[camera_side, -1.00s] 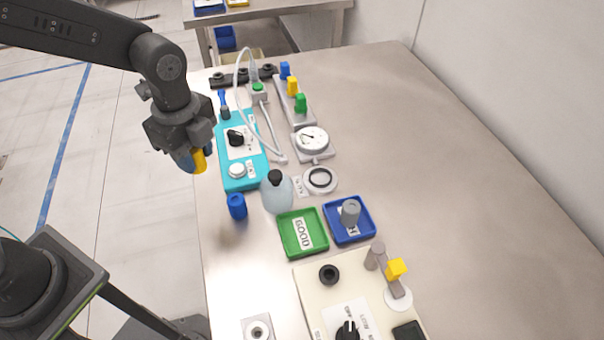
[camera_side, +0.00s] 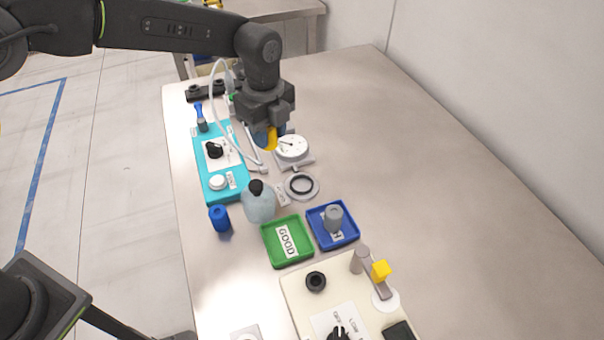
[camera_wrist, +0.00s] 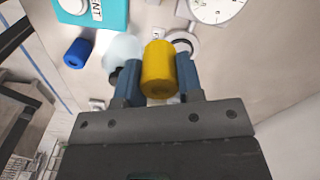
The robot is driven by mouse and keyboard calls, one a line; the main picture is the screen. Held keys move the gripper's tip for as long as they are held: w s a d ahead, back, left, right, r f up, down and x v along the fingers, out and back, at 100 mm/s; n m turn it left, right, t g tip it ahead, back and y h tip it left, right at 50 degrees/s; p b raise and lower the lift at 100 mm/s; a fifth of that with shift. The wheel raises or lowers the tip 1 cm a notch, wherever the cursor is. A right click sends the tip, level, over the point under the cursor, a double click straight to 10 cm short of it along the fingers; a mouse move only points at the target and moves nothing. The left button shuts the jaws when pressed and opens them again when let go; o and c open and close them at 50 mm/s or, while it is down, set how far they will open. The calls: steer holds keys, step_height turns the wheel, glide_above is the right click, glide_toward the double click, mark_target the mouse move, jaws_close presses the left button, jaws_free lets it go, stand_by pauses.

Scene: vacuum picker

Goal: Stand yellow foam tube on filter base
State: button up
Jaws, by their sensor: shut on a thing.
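My gripper (camera_side: 270,138) is shut on the yellow foam tube (camera_wrist: 159,70), which sits between its two blue fingers in the wrist view. In the side view the yellow foam tube (camera_side: 271,140) hangs in the air above the table, close to the gauge. The filter base appears to be the grey ring with a dark ring inside (camera_side: 301,186), lying flat on the table below and to the right of the gripper. In the wrist view this ring (camera_wrist: 183,42) is partly hidden behind the tube. The gripper and tube are apart from it.
A round bottle (camera_side: 259,204) stands left of the ring, and a dial gauge (camera_side: 292,147) lies just behind it. A teal unit (camera_side: 213,178), a blue foam tube (camera_side: 219,218), a green tray (camera_side: 270,254) and a blue tray (camera_side: 351,235) are nearby. The table's right side is clear.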

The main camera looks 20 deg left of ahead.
glide_above(302, 186)
step_height(302, 186, down, 4)
steer(key=shift+f, duration=2.1)
steer(key=shift+f, duration=0.15)
steer(key=o, duration=0.9)
step_height(302, 186, up, 12)
steer(key=shift+a+r, duration=0.1)
steer(key=shift+r, duration=0.1)
